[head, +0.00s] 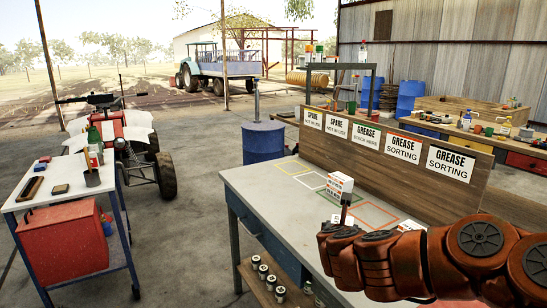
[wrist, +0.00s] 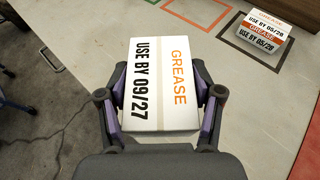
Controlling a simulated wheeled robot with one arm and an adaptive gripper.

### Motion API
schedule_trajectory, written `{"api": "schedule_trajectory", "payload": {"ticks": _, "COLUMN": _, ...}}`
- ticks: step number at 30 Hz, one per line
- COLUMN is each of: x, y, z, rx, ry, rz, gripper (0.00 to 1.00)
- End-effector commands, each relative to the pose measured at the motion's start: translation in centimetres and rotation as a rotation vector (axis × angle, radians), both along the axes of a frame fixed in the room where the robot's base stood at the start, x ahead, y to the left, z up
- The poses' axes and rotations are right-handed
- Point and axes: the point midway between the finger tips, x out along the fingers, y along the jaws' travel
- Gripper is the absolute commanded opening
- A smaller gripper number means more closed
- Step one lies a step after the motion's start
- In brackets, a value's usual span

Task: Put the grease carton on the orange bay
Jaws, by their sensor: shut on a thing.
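The grease carton (wrist: 160,85) is white with orange "GREASE" and black "USE BY 09/27" lettering. In the wrist view it is between the two fingers of my gripper (wrist: 162,100), which is shut on it. The table top shows around it. In the head view my arm comes in from the right and hides most of the gripper and the held carton. The orange bay (head: 376,213) is an outlined square on the table, partly hidden by my arm.
The grey table (head: 262,188) has more outlined bays toward its far end. A wooden board (head: 393,143) with signs runs along its back. A blue barrel (head: 263,141) stands beyond. A trolley with a red box (head: 62,248) stands at left, with open floor between.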

Motion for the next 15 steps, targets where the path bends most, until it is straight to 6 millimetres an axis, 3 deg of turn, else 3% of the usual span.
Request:
{"api": "schedule_trajectory", "payload": {"ticks": 1, "x": 0.0, "y": 0.0, "z": 1.3, "rx": 0.0, "ry": 0.0, "rz": 0.0, "gripper": 0.27}}
{"api": "schedule_trajectory", "payload": {"ticks": 9, "x": 0.0, "y": 0.0, "z": 5.7, "rx": 0.0, "ry": 0.0, "rz": 0.001, "gripper": 0.27}}
{"api": "schedule_trajectory", "payload": {"ticks": 15, "x": 0.0, "y": 0.0, "z": 8.2, "rx": -0.001, "ry": 0.0, "rz": 0.001, "gripper": 0.26}}
